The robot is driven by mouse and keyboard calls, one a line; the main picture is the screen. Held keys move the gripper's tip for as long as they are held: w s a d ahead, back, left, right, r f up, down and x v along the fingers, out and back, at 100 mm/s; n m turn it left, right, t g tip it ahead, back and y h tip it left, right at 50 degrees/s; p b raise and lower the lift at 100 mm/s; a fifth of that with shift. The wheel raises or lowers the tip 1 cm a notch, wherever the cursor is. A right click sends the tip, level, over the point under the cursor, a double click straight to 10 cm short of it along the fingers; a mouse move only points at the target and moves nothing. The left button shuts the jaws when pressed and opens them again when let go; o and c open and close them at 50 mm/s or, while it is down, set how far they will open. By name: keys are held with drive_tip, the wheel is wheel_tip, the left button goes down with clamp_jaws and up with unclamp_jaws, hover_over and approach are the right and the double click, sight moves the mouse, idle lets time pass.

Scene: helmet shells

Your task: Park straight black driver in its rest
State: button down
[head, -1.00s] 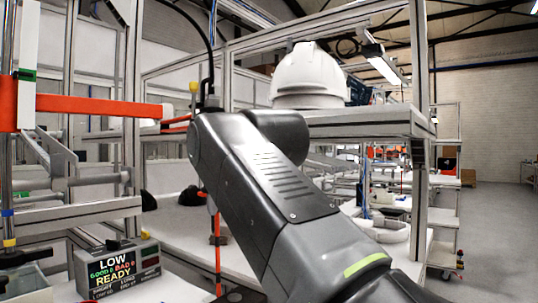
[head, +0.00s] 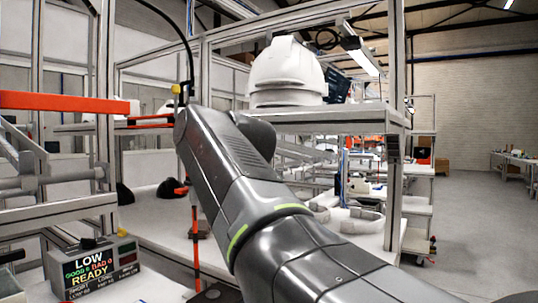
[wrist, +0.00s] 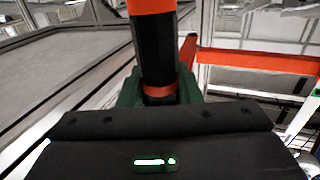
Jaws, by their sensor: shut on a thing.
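The black driver (wrist: 155,50) shows in the wrist view as an upright black cylinder with an orange band below and an orange part above, cut off by the top edge. My gripper (wrist: 160,88) has green jaws on both sides of the driver near the orange band and is shut on it. In the head view my arm covers the middle, and I cannot make out the gripper or the held driver there. I cannot identify the driver's rest for certain in either view.
An orange bar (wrist: 262,62) runs to the right behind the driver. In the head view, an orange bar (head: 60,103) crosses at left, above a status box (head: 92,268) reading LOW and READY. A white helmet shell (head: 288,72) sits on a shelf (head: 330,118). Open floor lies at right.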

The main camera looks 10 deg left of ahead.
idle(0.4)
drive_tip(key=shift+c, duration=1)
unclamp_jaws()
drive_tip(key=shift+w, duration=0.1)
drive_tip(key=b+v, duration=0.2)
drive_tip(key=v, duration=0.9)
drive_tip(key=shift+b, duration=0.3)
drive_tip(key=shift+d, duration=0.1)
drive_tip(key=p+x, duration=0.2)
drive_tip(key=x, duration=0.9)
drive_tip(key=b+v, duration=0.1)
drive_tip(key=v, duration=0.8)
